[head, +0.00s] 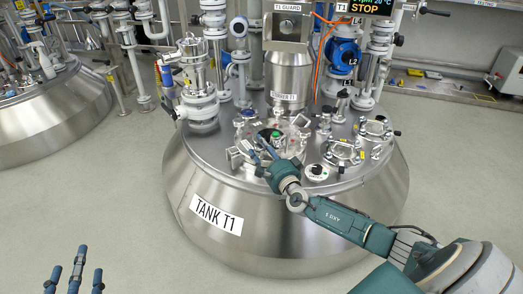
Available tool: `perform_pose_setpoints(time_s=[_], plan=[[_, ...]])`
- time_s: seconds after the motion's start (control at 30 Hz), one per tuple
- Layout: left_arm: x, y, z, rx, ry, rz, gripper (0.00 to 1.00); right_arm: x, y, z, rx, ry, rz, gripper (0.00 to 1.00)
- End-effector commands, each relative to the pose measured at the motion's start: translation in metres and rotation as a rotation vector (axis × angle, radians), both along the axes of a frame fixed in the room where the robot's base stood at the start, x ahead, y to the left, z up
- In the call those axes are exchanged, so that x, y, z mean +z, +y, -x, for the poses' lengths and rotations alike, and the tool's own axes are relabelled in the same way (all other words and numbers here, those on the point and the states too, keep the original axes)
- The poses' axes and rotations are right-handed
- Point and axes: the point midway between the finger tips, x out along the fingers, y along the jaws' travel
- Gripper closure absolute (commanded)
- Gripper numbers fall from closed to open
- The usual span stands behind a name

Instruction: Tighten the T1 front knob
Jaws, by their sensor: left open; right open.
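Tank T1 (180,185) is a large steel vessel with a "TANK T1" label. On its top is a round hatch (297,128) with small fittings around its rim and a green-topped part (276,134) in the middle. My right gripper (256,148) is over the near side of this hatch, fingers spread. The front knob is not clearly visible; the gripper covers that part of the rim. I cannot tell whether the fingers touch it. My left gripper (74,270) is open and empty above the floor at the lower left, far from the tank.
A black knob on a white disc (316,170) and a sight-glass fitting (343,152) stand right of my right gripper. Pipes, a blue-bodied valve (342,56) and the T1 guard box (287,25) rise behind. Another tank (50,115) stands left. The floor between is clear.

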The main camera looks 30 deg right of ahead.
Motion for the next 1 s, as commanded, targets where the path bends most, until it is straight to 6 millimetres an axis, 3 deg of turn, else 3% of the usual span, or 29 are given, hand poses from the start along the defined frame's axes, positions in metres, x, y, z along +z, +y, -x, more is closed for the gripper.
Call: perform_pose_setpoints(time_s=[0.27,0.5,0.77,1.0], plan=[[0.002,0.000,0.000,-0.001,-0.010,0.002,0.45,0.000,0.000,-0.001,0.000,0.001,0.000,0.56],[0.002,0.000,0.000,0.000,-0.009,0.002,0.45,0.000,0.000,-0.001,0.000,0.001,0.000,1.00],[-0.001,0.000,0.000,0.000,0.011,-0.002,0.45,0.000,0.000,-0.001,-0.004,0.001,0.000,1.00],[-0.047,0.011,0.018,0.014,0.220,-0.053,0.45,0.002,-0.001,-0.001,-0.035,-0.001,-0.002,1.00]])
